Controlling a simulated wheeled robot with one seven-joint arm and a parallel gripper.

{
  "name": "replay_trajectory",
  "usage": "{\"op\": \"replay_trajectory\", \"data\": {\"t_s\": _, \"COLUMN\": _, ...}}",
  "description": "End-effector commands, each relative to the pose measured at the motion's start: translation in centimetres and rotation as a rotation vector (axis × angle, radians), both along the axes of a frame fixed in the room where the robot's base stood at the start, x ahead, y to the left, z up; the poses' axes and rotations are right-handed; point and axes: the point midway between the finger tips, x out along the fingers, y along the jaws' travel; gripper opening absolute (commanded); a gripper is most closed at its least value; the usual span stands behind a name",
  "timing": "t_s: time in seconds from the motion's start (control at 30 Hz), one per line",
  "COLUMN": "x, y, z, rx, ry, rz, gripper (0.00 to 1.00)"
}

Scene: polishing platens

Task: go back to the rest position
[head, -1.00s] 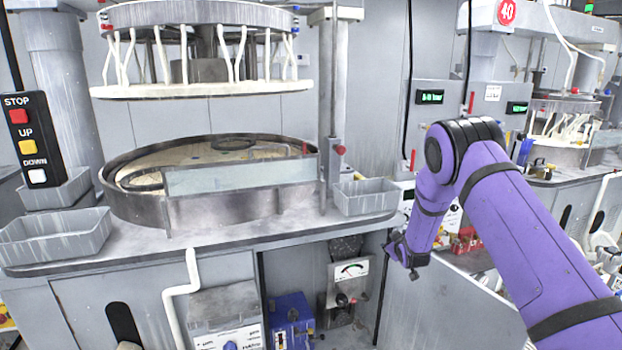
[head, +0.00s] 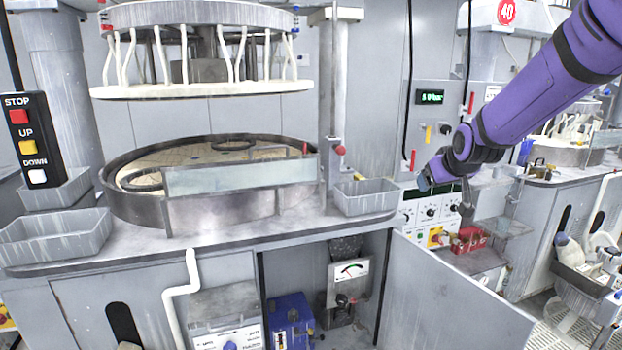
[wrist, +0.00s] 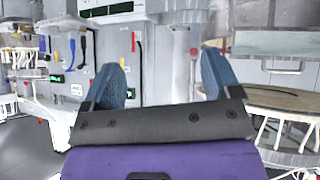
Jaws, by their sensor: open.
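My purple arm reaches in from the upper right of the head view. My gripper (head: 424,181) is at its lower left end, in front of the grey cabinet and above a grey control panel with dials. In the wrist view my gripper (wrist: 160,85) shows two blue-grey fingers spread wide apart. Nothing is between the fingers. The gripper appears clear of the machines around it.
A round platen machine (head: 140,207) fills the left, with a raised upper plate (head: 200,92). Grey trays (head: 365,197) stand on its bench. An open cabinet door (head: 440,300) juts out at lower right. A red box (head: 468,240) sits behind it.

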Motion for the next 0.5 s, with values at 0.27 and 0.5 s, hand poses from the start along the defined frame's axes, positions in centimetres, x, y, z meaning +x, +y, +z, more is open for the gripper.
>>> {"op": "replay_trajectory", "data": {"t_s": 0.27, "x": -9.8, "y": -0.1, "z": 4.9, "rx": 0.057, "ry": 0.09, "rz": -0.036, "gripper": 0.83}}
{"op": "replay_trajectory", "data": {"t_s": 0.5, "x": -18.6, "y": 0.0, "z": 7.0, "rx": 0.092, "ry": 0.172, "rz": -0.066, "gripper": 0.83}}
